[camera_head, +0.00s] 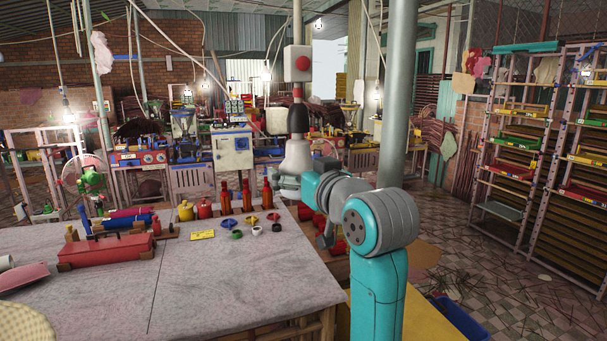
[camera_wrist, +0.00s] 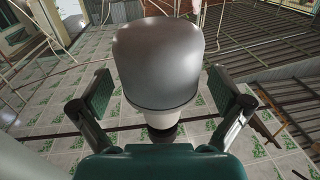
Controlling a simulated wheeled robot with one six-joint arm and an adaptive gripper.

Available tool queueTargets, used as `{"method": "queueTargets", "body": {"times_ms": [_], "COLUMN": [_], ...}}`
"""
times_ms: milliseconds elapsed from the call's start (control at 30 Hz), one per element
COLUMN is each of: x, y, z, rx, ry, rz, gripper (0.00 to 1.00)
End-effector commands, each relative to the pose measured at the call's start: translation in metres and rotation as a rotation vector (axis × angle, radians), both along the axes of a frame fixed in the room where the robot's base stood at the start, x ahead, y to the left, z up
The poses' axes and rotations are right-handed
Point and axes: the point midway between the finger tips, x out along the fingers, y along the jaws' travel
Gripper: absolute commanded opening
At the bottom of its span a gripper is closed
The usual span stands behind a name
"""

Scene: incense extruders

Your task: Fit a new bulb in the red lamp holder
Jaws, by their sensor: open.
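My gripper (camera_wrist: 160,78) is open in the wrist view, its dark fingers spread wide. A smooth grey rounded body (camera_wrist: 158,55) with a pale collar beneath it shows between the fingers. I see no finger touching it and cannot tell whether it is a bulb. In the head view my arm reaches left past the table's right edge; the fingertips cannot be made out there. Above the arm's end, a white box (camera_head: 298,63) with a red disc is in line with a vertical pipe. I cannot identify the red lamp holder or a new bulb with certainty.
The grey-topped table (camera_head: 190,290) fills the left front. It carries a red case (camera_head: 105,252), red bottles (camera_head: 246,194) and several coloured rings and knobs. A thick grey column (camera_head: 398,90) stands behind my arm. Shelving racks (camera_head: 510,130) stand at right, beyond tiled floor.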

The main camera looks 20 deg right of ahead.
Motion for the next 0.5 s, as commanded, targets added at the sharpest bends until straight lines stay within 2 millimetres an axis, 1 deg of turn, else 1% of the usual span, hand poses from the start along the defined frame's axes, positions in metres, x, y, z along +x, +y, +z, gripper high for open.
{"method": "queueTargets", "body": {"times_ms": [167, 200, 267, 300, 367, 400, 433, 500], "x": [0.0000, 0.0000, -0.0001, -0.0001, -0.0001, -0.0001, -0.0001, -0.0001], "y": [0.0001, 0.0001, 0.0001, 0.0001, 0.0001, 0.0000, 0.0000, 0.0001], "z": [0.0000, 0.0000, 0.0000, -0.0001, -0.0001, -0.0001, -0.0001, -0.0001], "rx": [0.000, 0.000, 0.000, 0.000, 0.000, 0.000, 0.000, 0.000], "ry": [0.000, 0.000, 0.000, 0.000, 0.000, 0.000, 0.000, 0.000], "rz": [0.000, 0.000, 0.000, 0.000, 0.000, 0.000, 0.000, 0.000], "gripper": [1.00, 0.95, 0.80, 0.70, 0.55, 0.45, 0.38, 0.36]}}
